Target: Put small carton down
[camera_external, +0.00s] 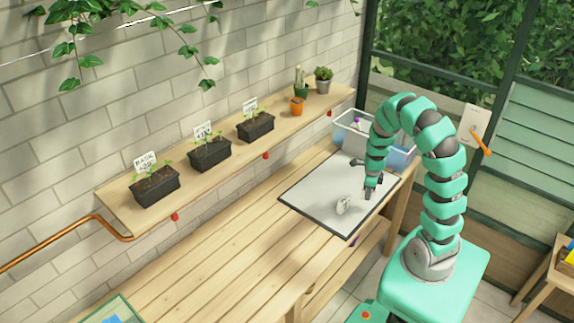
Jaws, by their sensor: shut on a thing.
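My gripper (365,179) hangs low over the right part of the grey tray (312,192) with its dark fingers pointing down. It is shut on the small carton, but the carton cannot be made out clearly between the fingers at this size. A small whitish object (343,205) shows on the tray just left of and in front of the fingers; I cannot tell what it is. I cannot tell whether the held carton touches the tray.
A clear bin (348,137) with things in it stands behind the tray. The wooden bench (225,255) left of the tray is mostly clear.

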